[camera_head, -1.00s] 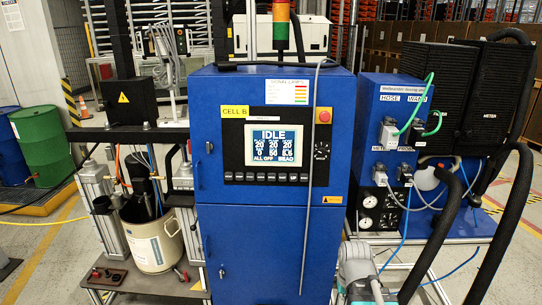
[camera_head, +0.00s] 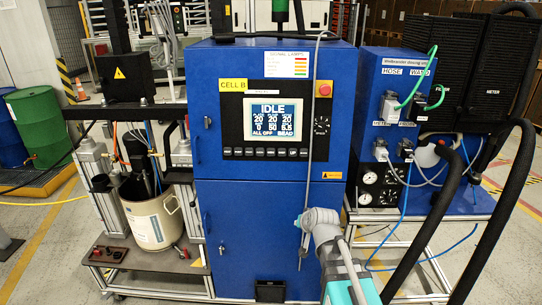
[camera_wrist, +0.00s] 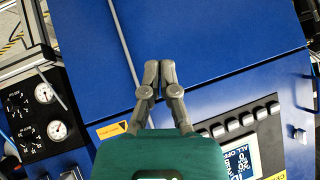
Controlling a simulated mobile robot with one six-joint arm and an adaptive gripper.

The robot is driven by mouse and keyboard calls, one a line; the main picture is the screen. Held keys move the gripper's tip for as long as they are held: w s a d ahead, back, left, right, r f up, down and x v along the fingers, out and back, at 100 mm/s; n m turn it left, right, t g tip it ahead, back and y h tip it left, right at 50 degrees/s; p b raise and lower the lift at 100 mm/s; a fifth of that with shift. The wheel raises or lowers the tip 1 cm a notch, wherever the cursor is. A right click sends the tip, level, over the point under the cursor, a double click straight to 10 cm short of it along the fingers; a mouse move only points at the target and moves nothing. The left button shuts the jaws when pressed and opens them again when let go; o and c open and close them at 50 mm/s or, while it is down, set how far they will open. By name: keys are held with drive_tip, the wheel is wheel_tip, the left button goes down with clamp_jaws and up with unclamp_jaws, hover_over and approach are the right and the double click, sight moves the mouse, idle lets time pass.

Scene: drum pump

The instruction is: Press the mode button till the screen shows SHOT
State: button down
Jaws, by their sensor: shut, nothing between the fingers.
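The screen (camera_head: 272,115) on the blue cabinet shows IDLE at the top, rows of numbers, and ALL OFF and BEAD along the bottom. A row of dark buttons (camera_head: 272,152) runs just under it; their labels are too small to read, so I cannot tell which is the mode button. In the wrist view the screen (camera_wrist: 241,160) and button row (camera_wrist: 247,118) lie at the lower right, turned. My gripper (camera_wrist: 159,66) is shut and empty, over the plain blue door, to the side of the buttons and apart from them. In the head view my fingers cannot be made out.
A grey cable (camera_head: 310,120) hangs down the cabinet front, right of the screen. A red emergency button (camera_head: 324,89) and a dark round dial (camera_head: 321,125) sit right of it. The dosing unit (camera_head: 377,100) with hoses stands at the right.

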drive_tip(key=w+a+r+m+t+y+b, duration=0.2)
drive_tip(key=w+a+r+t, duration=0.4)
drive_tip(key=w+a+r, duration=0.15)
drive_tip(key=m+t+h+b, duration=0.2)
drive_tip(key=m+t+h, duration=0.1)
drive_tip(key=m+t, duration=0.4)
approach(271, 152)
wheel_tip(271, 152, up, 2)
drive_tip(key=a, duration=0.1)
drive_tip(key=shift+s+r+m+t+h+b, duration=0.25)
drive_tip(key=shift+s+r+m+h, duration=0.2)
drive_tip(key=shift+m+h, duration=1.15)
drive_tip(key=shift+s+r+m+t+h+b, duration=0.25)
drive_tip(key=shift+s+r+m+h, duration=0.2)
drive_tip(key=shift+m+h, duration=1.15)
drive_tip(key=shift+s+r+m+t+h+b, duration=0.15)
drive_tip(key=shift+s+r+m+t+h, duration=0.25)
drive_tip(key=shift+m+h, duration=1.2)
drive_tip(key=shift+r, duration=0.1)
drive_tip(key=shift+n, duration=0.3)
drive_tip(key=shift+w+a+f+b, duration=0.1)
drive_tip(key=shift+w+f+b, duration=0.2)
drive_tip(key=shift+w, duration=1.15)
drive_tip(key=shift+w+f+b, duration=0.25)
drive_tip(key=shift+w+f, duration=0.05)
drive_tip(key=shift+w, duration=1.1)
drive_tip(key=shift+w+a+f+b, duration=0.1)
drive_tip(key=shift+w+f+b, duration=0.15)
drive_tip(key=shift+w, duration=1.2)
